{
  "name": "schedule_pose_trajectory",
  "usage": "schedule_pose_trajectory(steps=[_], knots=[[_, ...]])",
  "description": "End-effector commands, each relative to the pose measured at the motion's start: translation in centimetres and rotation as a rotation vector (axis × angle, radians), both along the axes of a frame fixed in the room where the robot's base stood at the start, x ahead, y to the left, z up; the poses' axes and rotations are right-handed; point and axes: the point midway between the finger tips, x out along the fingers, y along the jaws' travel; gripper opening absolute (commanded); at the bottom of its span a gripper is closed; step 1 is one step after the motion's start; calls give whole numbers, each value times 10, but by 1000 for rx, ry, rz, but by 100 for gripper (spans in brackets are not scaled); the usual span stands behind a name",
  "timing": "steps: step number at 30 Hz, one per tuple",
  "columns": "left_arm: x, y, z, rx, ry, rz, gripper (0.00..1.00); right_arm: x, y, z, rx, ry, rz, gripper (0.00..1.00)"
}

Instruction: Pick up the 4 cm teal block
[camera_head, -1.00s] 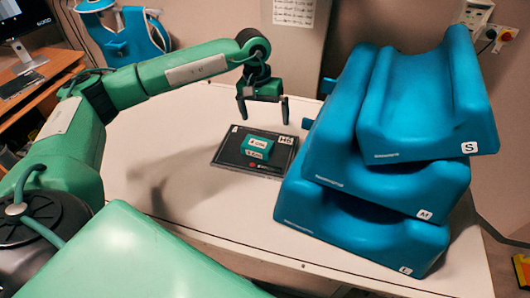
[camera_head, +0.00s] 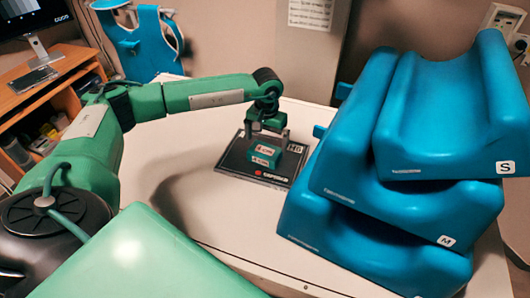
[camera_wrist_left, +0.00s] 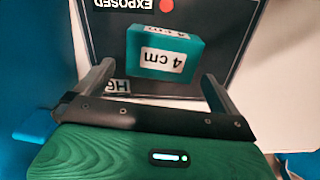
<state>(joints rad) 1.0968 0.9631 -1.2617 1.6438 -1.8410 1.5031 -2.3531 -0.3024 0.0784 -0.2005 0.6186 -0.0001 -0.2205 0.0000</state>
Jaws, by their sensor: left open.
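The teal block (camera_head: 265,154) with white "4 cm" labels lies on a dark flat plate (camera_head: 230,163) on the white table. My left gripper (camera_head: 266,141) is open just above and behind the block in the head view, its fingers pointing down. In the left wrist view the block (camera_wrist_left: 162,53) lies ahead of the open fingers (camera_wrist_left: 158,85), between their lines and apart from both. The "4 cm" label faces the camera upside down. My right gripper is not in view.
A tall stack of blue foam cushions (camera_head: 395,180) marked S and M stands close to the right of the plate. The white table (camera_head: 185,150) is clear left of the plate. A wooden desk (camera_head: 60,80) stands at the far left.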

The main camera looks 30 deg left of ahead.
Motion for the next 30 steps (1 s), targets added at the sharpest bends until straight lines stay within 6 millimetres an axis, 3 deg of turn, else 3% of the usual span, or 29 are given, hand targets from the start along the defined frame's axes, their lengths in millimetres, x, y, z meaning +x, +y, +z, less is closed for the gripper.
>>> schedule_pose_trajectory(steps=[12,21,27,30], knots=[[-2,2,-47,0,3,1,100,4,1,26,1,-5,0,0],[-2,3,-53,0,1,1,100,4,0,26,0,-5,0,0],[-2,3,-53,0,1,1,61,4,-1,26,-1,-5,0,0],[-1,3,-52,0,0,1,61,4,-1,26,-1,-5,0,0]])
